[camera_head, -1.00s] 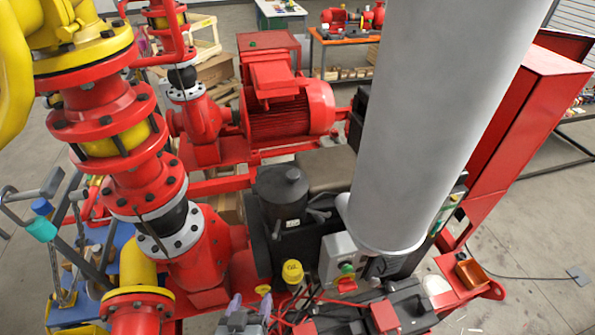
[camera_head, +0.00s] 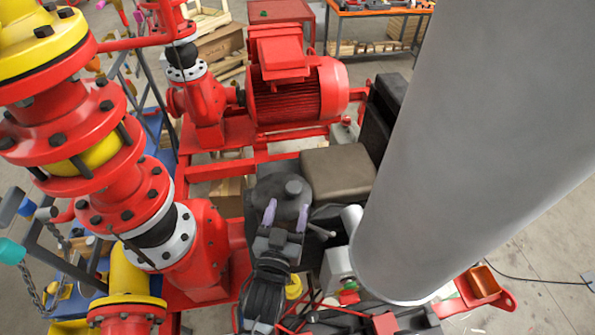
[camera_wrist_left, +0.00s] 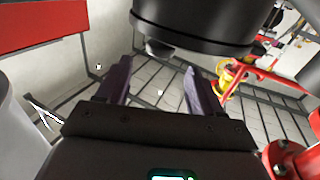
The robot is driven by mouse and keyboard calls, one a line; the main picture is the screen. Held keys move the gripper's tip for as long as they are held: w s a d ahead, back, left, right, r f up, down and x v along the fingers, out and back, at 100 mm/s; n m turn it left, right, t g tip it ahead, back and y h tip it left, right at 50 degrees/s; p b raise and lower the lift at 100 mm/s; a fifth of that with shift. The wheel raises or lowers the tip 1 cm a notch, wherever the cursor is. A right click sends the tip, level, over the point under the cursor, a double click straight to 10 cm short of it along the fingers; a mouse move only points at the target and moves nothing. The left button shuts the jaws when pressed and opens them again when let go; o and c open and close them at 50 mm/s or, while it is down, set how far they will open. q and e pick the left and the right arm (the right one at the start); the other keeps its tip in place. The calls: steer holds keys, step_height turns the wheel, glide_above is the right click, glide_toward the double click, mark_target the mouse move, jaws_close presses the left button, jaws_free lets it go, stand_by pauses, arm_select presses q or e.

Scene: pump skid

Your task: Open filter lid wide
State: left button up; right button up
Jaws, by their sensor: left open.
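The filter housing is a dark grey round canister with its lid (camera_head: 285,187) lying on top, apparently shut. The lid has a raised knob in its middle, and a small lever (camera_head: 318,231) sticks out on the right. My left gripper (camera_head: 285,216) is open at the near side of the canister, its two purple fingertips apart and overlapping the lid in the head view. In the left wrist view a dark cylindrical body (camera_wrist_left: 195,22) hangs above the open left gripper (camera_wrist_left: 158,85), with nothing between the fingers. I cannot tell whether they touch it. My right gripper is not in view.
A big grey cylinder (camera_head: 460,150) stands close on the right and hides much. Red flanged piping (camera_head: 130,190) rises on the left. A red motor (camera_head: 295,85) and a brown-grey box (camera_head: 338,172) lie behind. A yellow cap (camera_head: 294,286) is near the gripper.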

mark_target(294, 185)
arm_select(q)
steer(key=p+x, duration=0.2)
steer(key=x, duration=0.6)
steer(key=shift+w+r+p, duration=0.1)
steer(key=shift+p, duration=0.25)
steer(key=shift+w+d, duration=0.1)
steer(key=shift+w, duration=0.5)
